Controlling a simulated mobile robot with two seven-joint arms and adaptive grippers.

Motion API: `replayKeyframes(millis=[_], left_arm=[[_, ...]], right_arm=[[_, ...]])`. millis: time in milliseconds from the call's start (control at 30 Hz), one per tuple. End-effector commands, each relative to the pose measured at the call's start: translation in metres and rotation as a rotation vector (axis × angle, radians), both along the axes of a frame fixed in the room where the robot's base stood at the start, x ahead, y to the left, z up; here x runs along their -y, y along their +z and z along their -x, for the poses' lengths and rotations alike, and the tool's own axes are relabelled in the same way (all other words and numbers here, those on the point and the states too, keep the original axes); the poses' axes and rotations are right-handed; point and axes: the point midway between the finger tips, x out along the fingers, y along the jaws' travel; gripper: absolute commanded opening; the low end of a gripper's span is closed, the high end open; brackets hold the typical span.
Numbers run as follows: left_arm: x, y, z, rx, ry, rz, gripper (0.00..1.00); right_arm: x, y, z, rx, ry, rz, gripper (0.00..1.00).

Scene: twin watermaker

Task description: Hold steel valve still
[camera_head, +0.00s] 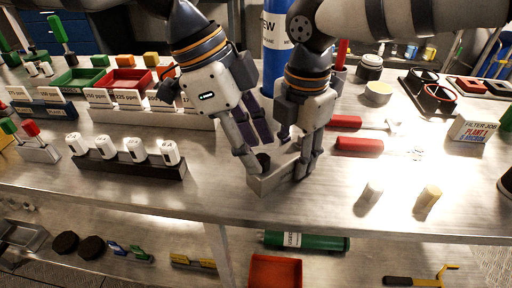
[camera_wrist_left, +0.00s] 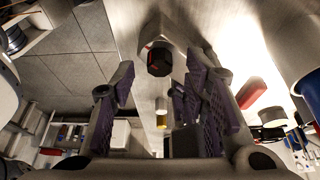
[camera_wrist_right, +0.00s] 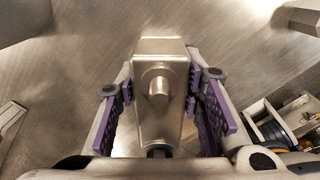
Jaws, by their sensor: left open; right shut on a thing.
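The steel valve (camera_head: 268,183) is a grey metal block on the bench near its front edge, with a dark round knob (camera_head: 263,161) at its left end. My right gripper (camera_head: 296,162) is shut on the block from above. In the right wrist view, the valve (camera_wrist_right: 160,120) with its round stub lies between the purple-padded fingers. My left gripper (camera_head: 253,150) is open just above and left of the valve, close to the knob. In the left wrist view, the knob (camera_wrist_left: 159,60) is black with a red part and lies ahead between the open fingers. Finger contact with it cannot be told.
A black rack of white cartridges (camera_head: 125,163) stands to the left. Two red-handled tools (camera_head: 358,145) lie to the right, with two small cylinders (camera_head: 428,198) nearer the front. A blue cylinder (camera_head: 277,50) stands behind.

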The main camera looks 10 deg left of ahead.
Motion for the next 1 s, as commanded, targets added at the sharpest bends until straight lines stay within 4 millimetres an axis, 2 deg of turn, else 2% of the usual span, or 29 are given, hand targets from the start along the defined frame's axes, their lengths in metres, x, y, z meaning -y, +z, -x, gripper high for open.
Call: replayKeyframes(millis=[200, 400, 533, 933, 967, 1000], left_arm=[[-0.023, 0.056, -0.001, 0.006, 0.003, 0.003, 0.42], [-0.037, 0.09, -0.001, 0.003, 0.0, 0.001, 0.42], [-0.04, 0.097, 0.0, 0.0, -0.001, 0.001, 0.42], [-0.04, 0.097, 0.0, 0.001, -0.002, 0.001, 0.42], [-0.04, 0.097, 0.0, 0.001, -0.002, 0.001, 0.42], [-0.04, 0.097, 0.0, 0.001, -0.002, 0.001, 0.42]], right_arm=[[0.0, 0.0, 0.0, 0.0, 0.0, 0.001, 0.0], [0.0, 0.0, 0.0, 0.0, 0.0, 0.001, 0.0], [0.0, 0.0, 0.0, 0.0, 0.0, 0.001, 0.0], [0.0, 0.0, 0.0, 0.0, 0.0, 0.001, 0.0], [0.0, 0.0, 0.0, 0.0, 0.0, 0.001, 0.37], [0.0, 0.0, 0.0, 0.0, 0.0, 0.001, 0.46]])
